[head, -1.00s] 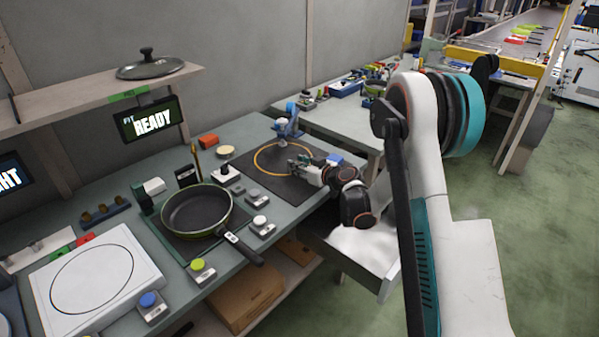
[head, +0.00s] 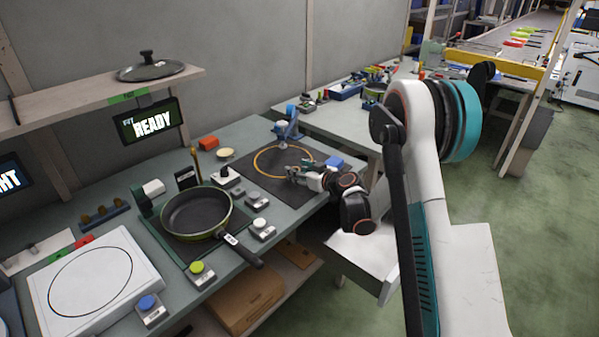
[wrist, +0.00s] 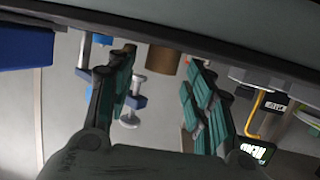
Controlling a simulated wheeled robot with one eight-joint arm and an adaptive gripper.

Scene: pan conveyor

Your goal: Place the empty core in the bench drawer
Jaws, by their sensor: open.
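A brown cylinder (wrist: 162,58), which looks like the empty core, shows between my fingers in the wrist view, whose picture is upside down. I cannot tell whether the fingers touch it. I cannot make it out in the head view. My gripper (head: 298,172) is open, low over the dark mat (head: 252,172) on the bench; both green fingers show spread apart in the wrist view (wrist: 155,85). The pale bench drawer (head: 385,287) stands pulled out below the bench's right end, partly hidden by my arm.
A blue dispenser-like device (head: 287,125) stands at the mat's back edge. A blue block (head: 334,160) is close to my gripper.

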